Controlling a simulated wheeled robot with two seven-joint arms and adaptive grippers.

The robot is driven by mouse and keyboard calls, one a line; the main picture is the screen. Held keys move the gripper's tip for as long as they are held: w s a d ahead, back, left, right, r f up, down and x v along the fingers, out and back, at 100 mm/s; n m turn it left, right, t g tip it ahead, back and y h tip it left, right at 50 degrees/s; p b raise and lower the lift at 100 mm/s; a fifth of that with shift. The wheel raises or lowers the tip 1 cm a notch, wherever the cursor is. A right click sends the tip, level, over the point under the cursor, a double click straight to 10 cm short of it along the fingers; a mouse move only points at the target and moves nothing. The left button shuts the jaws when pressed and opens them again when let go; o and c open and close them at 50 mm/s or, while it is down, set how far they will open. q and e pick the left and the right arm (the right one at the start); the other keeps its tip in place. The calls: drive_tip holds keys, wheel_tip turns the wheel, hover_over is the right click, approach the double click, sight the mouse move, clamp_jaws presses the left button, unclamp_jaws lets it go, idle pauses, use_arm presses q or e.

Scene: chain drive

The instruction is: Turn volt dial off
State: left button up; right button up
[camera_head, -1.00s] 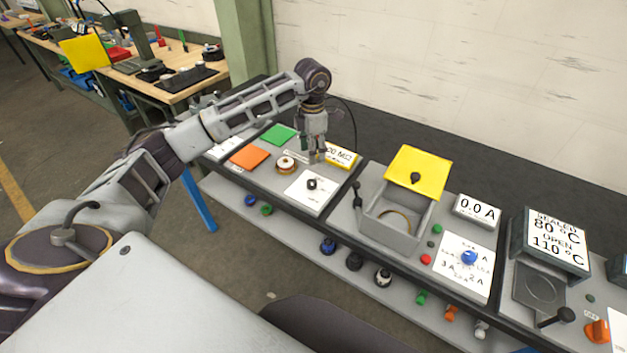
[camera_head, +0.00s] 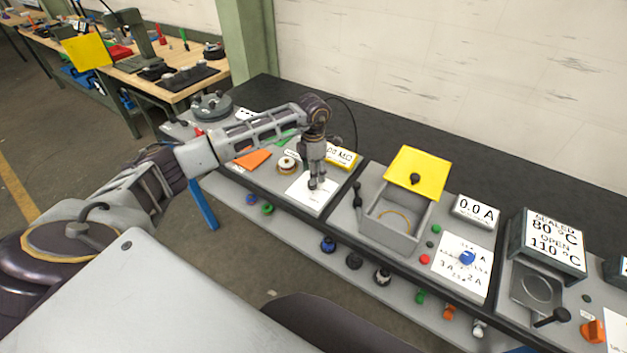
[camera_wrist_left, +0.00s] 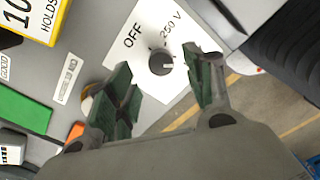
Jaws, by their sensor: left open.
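The volt dial (camera_wrist_left: 160,62) is a small dark round knob on a white plate (camera_wrist_left: 185,88) printed OFF and 250 V. A pale mark shows on the knob's side, but I cannot tell which label it points at. In the head view the plate (camera_head: 303,198) lies on the grey bench panel, and the gripper largely hides the knob. My left gripper (camera_head: 316,183) points down above the plate. In the left wrist view its green-padded fingers (camera_wrist_left: 165,64) are open, one on each side of the knob; I cannot tell whether they touch it. My right gripper is not in view.
A yellow display box (camera_head: 343,157) stands just behind the dial. A ring-shaped part (camera_head: 287,163) and an orange square (camera_head: 252,159) lie to the left. A grey box with an open yellow lid (camera_head: 417,172) stands to the right.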

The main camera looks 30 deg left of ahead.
use_arm(q)
drive_tip(key=shift+f+p, duration=0.35)
drive_tip(key=shift+f, duration=2.25)
drive_tip(key=c, duration=1)
